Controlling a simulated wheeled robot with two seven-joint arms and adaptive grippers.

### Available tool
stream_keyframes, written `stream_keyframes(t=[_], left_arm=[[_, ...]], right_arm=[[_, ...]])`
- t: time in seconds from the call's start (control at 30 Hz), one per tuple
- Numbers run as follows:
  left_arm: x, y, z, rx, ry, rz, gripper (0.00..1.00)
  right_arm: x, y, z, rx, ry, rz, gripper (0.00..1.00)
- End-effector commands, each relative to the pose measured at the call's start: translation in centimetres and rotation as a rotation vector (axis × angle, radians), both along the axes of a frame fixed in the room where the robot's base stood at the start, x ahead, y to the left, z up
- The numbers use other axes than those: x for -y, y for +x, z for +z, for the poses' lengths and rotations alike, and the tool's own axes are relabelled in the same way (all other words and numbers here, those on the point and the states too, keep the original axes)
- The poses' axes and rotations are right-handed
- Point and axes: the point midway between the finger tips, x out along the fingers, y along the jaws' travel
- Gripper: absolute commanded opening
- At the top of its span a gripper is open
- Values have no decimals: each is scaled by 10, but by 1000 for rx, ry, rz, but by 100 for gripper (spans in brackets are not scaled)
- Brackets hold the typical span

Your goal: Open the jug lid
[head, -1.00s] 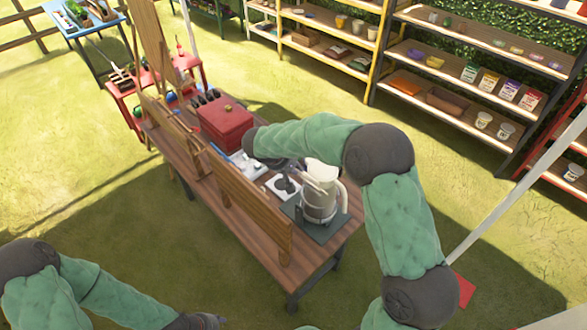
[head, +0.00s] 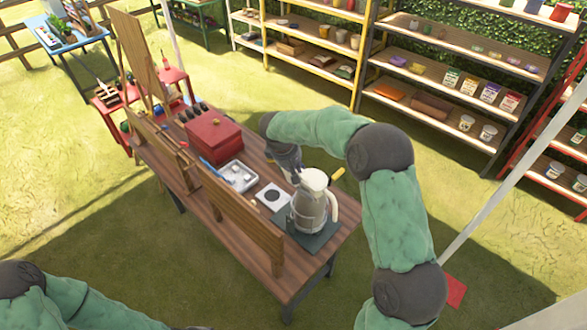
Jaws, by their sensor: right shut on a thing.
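The pale jug (head: 309,210) stands upright on a dark square mat (head: 320,240) near the front end of the wooden table. Its handle is on the right side and its whitish top (head: 314,180) shows. My right gripper (head: 296,177) reaches down from behind to the upper left of the jug, at its top edge. It is shut on what looks like the jug lid; the fingertips are small and partly hidden, so the exact grip is unclear. My left arm shows at the lower left; its gripper is out of the frame.
A white plate with a dark round spot (head: 273,196), a tray with small items (head: 236,175) and a red box (head: 213,137) lie further along the table (head: 290,284). A wooden board (head: 240,225) stands along its left edge. A yellow piece (head: 338,173) shows behind the jug.

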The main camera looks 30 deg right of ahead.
Motion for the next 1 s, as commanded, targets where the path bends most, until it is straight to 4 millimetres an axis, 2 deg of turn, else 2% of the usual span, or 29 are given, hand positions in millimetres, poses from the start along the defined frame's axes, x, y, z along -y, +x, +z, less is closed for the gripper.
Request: stream_keyframes(t=[0.4, 0.43, 0.5, 0.83, 1.0], left_arm=[[0, 0, 0, 0, 0, 0, 40], [0, 0, 0, 0, 0, 0, 40], [0, 0, 0, 0, 0, 0, 40], [0, 0, 0, 0, 0, 0, 40], [0, 0, 0, 0, 0, 0, 40]], right_arm=[[2, 0, -1, -3, -2, 0, 0], [2, 0, -1, -3, -2, 0, 21], [2, 0, -1, -2, -2, 0, 37], [1, 0, 1, -1, -1, 0, 37], [-3, -1, 14, 2, -1, -1, 37]])
